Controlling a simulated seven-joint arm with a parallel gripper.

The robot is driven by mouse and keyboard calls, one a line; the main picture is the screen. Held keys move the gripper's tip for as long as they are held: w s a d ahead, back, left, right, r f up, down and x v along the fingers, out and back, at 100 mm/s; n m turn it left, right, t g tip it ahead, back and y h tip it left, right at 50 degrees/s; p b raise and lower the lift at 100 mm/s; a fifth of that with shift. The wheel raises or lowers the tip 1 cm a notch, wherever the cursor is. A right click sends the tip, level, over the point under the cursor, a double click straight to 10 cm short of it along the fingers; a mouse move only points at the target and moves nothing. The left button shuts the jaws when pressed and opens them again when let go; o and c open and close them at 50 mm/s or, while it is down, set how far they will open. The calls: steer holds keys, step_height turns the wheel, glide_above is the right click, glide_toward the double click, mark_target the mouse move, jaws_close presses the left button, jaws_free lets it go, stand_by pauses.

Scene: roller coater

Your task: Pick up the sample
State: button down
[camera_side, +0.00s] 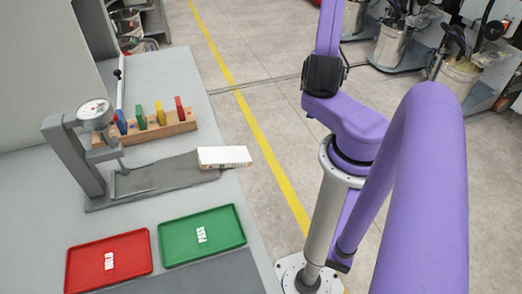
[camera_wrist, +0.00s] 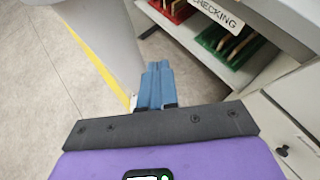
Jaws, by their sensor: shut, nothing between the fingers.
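My gripper (camera_wrist: 157,68) shows in the wrist view with its two blue fingers together, shut and empty. It is out of frame in the side view, where only my purple arm shows. I cannot tell for certain which thing is the sample. In the side view a white block (camera_side: 224,156) lies at the right end of the grey gauge base, near the table's edge. Behind the gauge, a wooden rack (camera_side: 150,133) holds upright blue, green, yellow and red pieces. None of these pieces is clearly visible in the wrist view.
A dial gauge stand (camera_side: 75,150) stands on the grey table. A red tray (camera_side: 80,265) and a green "PASS" tray (camera_side: 205,249) lie in front. In the wrist view, a shelf (camera_wrist: 188,45) with red and green items and a "CHECKING" label is beyond my fingers. Buckets stand at the back right.

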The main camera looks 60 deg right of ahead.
steer(key=s+a+f+m+t+y, duration=0.2)
steer(key=s+a+m+t, duration=0.1)
steer(key=m+t, duration=0.2)
steer(key=m+t+h, duration=0.1)
steer(key=m+t, duration=0.6)
steer(key=t, duration=0.3)
glide_toward(248, 154)
steer(key=x, duration=0.6)
steer(key=shift+w, duration=0.2)
steer(key=shift+a, duration=0.15)
steer(key=shift+x, duration=1.25)
